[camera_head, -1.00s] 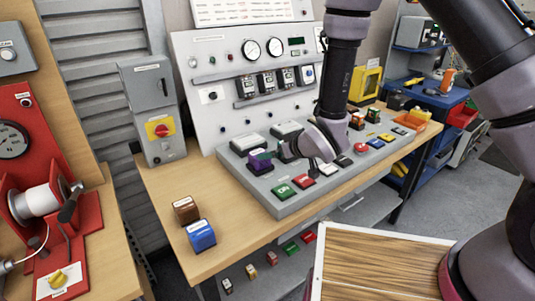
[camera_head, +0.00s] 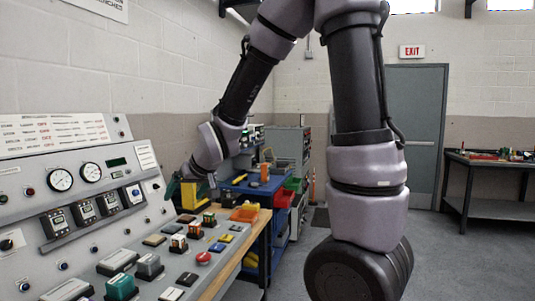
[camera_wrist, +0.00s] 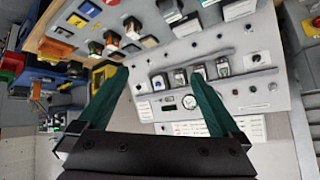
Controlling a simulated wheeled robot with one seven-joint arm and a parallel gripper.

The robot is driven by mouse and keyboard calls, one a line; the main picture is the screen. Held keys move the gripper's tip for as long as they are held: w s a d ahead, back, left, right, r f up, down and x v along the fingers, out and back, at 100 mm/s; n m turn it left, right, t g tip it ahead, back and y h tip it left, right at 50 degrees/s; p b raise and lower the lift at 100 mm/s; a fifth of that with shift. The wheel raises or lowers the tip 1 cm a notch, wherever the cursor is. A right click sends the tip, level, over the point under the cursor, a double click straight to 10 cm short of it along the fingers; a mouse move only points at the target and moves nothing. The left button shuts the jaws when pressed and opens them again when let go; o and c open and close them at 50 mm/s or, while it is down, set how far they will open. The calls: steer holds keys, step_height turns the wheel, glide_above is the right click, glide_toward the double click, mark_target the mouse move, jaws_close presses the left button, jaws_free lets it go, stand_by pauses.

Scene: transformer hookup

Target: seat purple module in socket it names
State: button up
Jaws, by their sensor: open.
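I cannot make out the purple module in either current view. My gripper (camera_wrist: 160,73) is open in the wrist view, its two green fingers apart with nothing between them. In the head view my gripper (camera_head: 174,188) is beyond the right end of the upright panel, near a yellow frame. The sloped console (camera_head: 205,252) holds the sockets and blocks, including a teal block (camera_head: 121,288) and a grey block (camera_head: 148,266) at its near left. Labels on the blocks are too small to read.
The instrument panel (camera_head: 88,166) with gauges and meters stands behind the console. An orange tray (camera_head: 244,214) sits at the bench's far end. A blue cart (camera_head: 240,186) stands beyond. Open floor (camera_head: 290,255) lies right of the bench.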

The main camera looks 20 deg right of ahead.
steer(key=s+d+r+m+h, duration=0.1)
steer(key=s+d+r+m, duration=0.2)
steer(key=s+d+r, duration=0.55)
steer(key=s+d+r+m+g, duration=0.1)
steer(key=s+d+r+m, duration=0.2)
steer(key=s+d, duration=0.5)
steer(key=s+r, duration=0.1)
steer(key=s, duration=0.2)
steer(key=shift+r+h, duration=0.3)
steer(key=shift+h, duration=0.1)
stand_by(0.7)
